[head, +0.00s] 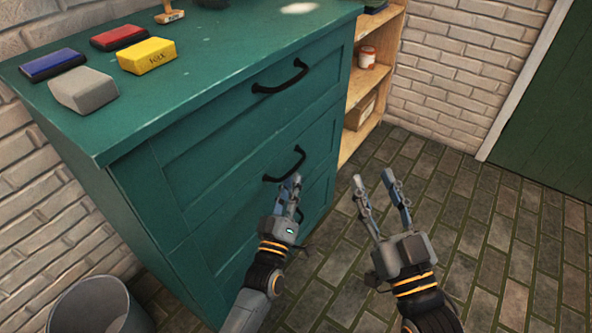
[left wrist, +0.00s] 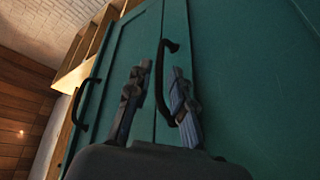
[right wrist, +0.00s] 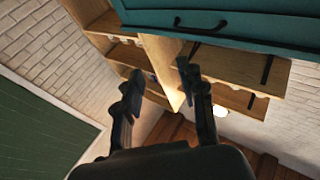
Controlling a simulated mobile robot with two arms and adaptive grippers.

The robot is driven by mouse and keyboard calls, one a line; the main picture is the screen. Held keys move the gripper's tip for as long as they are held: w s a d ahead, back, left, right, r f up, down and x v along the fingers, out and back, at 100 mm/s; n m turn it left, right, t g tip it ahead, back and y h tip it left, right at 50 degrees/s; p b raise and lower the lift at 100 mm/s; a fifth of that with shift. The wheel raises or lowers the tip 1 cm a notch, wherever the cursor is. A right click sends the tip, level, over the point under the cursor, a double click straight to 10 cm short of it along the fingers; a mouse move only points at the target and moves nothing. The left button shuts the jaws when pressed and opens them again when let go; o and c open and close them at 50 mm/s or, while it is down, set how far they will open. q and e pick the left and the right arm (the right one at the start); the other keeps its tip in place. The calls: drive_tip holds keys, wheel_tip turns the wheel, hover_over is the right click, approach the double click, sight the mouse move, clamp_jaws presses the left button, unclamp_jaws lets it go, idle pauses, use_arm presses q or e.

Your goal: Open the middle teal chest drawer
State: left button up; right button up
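The teal chest (head: 130,190) stands at left with its drawers closed. The middle drawer (head: 240,176) has a black curved handle (head: 287,166). My right gripper (head: 374,177) is open and empty, out over the floor to the right of the chest. Its fingers (right wrist: 160,72) also show apart in the right wrist view.
On the chest top lie a blue block (head: 52,65), a red one (head: 119,37), a yellow one (head: 147,55) and a grey one (head: 83,90). A wooden shelf (head: 392,50) stands beyond the chest. A grey bin (head: 95,305) is at lower left. The tiled floor (head: 490,240) at right is clear.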

sight(296, 166)
use_arm(q)
drive_tip(key=x, duration=0.4)
drive_tip(key=shift+f+b, duration=0.1)
drive_tip(key=shift+b, duration=0.3)
drive_tip(key=shift+w+d+r, duration=0.15)
drive_tip(key=shift+w+r, duration=0.05)
drive_tip(key=shift+w, duration=0.4)
clamp_jaws()
use_arm(e)
drive_tip(key=shift+s+r+t+y, duration=0.2)
drive_tip(key=shift+s+r+t, duration=0.3)
drive_tip(key=shift+r, duration=0.3)
drive_tip(key=shift+s+r+t+y, duration=0.2)
drive_tip(key=shift+s+r+t, duration=0.05)
drive_tip(key=shift+r+t, duration=0.5)
drive_tip(key=shift+s+r+t+y, duration=0.2)
drive_tip(key=shift+s+r+t, duration=0.25)
drive_tip(key=shift+r, duration=0.4)
